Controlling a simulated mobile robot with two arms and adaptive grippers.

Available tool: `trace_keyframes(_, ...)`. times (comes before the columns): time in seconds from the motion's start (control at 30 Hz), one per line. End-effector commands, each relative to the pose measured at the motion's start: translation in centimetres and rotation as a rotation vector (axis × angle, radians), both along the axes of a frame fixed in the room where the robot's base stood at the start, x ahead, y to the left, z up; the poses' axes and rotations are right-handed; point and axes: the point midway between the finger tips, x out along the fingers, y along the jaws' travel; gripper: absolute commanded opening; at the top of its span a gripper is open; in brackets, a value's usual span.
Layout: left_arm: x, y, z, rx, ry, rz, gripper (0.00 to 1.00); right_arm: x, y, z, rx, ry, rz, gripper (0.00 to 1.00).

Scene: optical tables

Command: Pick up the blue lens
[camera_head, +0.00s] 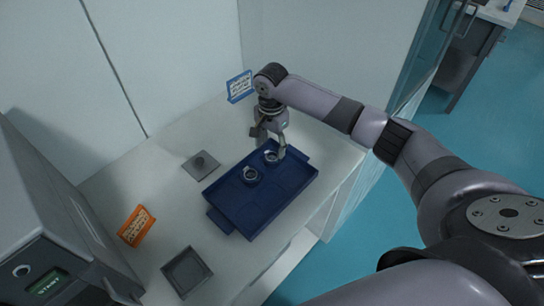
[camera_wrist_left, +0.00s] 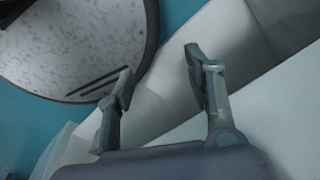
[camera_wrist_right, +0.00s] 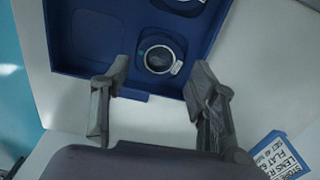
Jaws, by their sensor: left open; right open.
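A dark blue tray (camera_head: 232,213) lies on the white table and holds two ring-mounted round lenses. One lens (camera_head: 270,157) is near the tray's back edge, below my right gripper (camera_head: 268,149); the other lens (camera_head: 250,175) sits nearer the middle. I cannot tell the lenses' colours for sure. In the right wrist view, the back lens (camera_wrist_right: 160,60) shows between and beyond the open, empty fingers of my right gripper (camera_wrist_right: 161,68). The other lens is cut off at the top edge. My left gripper (camera_wrist_left: 158,64) is open and empty, away from the tray.
A blue-framed label stand (camera_head: 239,86) stands behind the tray; it also shows in the right wrist view (camera_wrist_right: 280,157). A grey machine (camera_head: 50,215) stands far left.

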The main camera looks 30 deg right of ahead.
Motion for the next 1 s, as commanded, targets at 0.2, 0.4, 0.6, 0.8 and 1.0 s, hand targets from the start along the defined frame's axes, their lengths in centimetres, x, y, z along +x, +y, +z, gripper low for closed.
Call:
trace_keyframes(0.2, -0.4, 0.1, 1.3, 0.001, 0.005, 0.0, 0.48, -0.2, 0.3, -3.1, -0.001, 0.004, 0.002, 0.54)
trace_keyframes(0.4, -1.2, 0.2, 1.4, 0.003, 0.017, -0.001, 0.48, -0.1, 0.2, -4.8, -0.001, 0.001, 0.001, 0.54)
trace_keyframes(0.6, -1.3, 0.2, 1.3, 0.003, 0.02, -0.001, 0.48, -0.1, 0.2, -4.8, -0.001, 0.0, 0.002, 0.53)
trace_keyframes(0.8, -1.3, 0.2, 1.3, 0.003, 0.02, -0.001, 0.48, -0.1, 0.2, -4.8, 0.0, 0.0, 0.002, 0.4)
trace_keyframes(1.0, -1.3, 0.2, 1.3, 0.003, 0.02, -0.002, 0.48, -0.1, 0.2, -4.8, 0.0, 0.0, 0.002, 0.27)
